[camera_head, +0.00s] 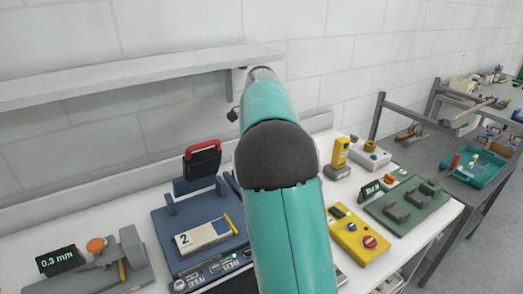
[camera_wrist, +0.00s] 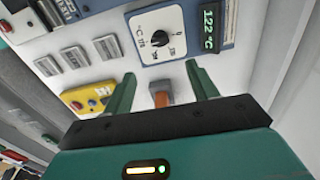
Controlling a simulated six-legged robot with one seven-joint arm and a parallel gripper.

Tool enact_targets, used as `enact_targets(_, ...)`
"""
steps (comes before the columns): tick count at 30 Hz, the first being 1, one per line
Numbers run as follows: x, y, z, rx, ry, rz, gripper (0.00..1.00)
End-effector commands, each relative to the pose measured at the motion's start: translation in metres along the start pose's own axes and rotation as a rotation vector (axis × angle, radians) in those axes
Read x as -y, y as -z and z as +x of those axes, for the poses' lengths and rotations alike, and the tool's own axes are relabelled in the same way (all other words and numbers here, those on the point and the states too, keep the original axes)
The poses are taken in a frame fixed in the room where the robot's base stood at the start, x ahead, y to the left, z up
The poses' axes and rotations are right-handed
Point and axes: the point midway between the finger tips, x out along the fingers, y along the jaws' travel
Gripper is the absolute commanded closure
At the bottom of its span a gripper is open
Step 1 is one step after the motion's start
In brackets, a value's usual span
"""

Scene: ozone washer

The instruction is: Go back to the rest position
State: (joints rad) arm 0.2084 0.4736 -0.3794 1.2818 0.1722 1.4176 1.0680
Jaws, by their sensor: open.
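My gripper (camera_wrist: 160,69) shows in the wrist view with its two green fingers spread wide apart. I see nothing held between them. An orange-brown piece with a grey end (camera_wrist: 160,95) shows between the fingers, beyond the gripper body; I cannot tell its distance. A blue panel with a white temperature dial (camera_wrist: 158,33) lies ahead of the fingertips, beside a display reading 122 °C (camera_wrist: 210,27). In the head view my teal arm reaches up and away over the bench, and it hides the gripper.
The white bench holds a blue device marked 2 (camera_head: 205,238), a 0.3 mm display (camera_head: 60,261), a yellow box (camera_head: 358,236) and a green plate (camera_head: 403,206). A grey wall shelf (camera_head: 130,76) runs behind the arm. A second table with a teal tray (camera_head: 478,168) stands right.

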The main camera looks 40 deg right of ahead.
Motion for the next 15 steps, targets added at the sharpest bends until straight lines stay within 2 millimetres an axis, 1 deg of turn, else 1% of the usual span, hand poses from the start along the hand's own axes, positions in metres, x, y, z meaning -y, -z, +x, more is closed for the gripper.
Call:
enact_targets(10,-0.001,-0.002,-0.002,0.001,0.005,-0.010,0.42)
enact_targets(13,-0.009,-0.012,-0.010,0.006,0.025,-0.058,0.42)
enact_targets(15,-0.019,-0.025,-0.019,0.011,0.050,-0.123,0.42)
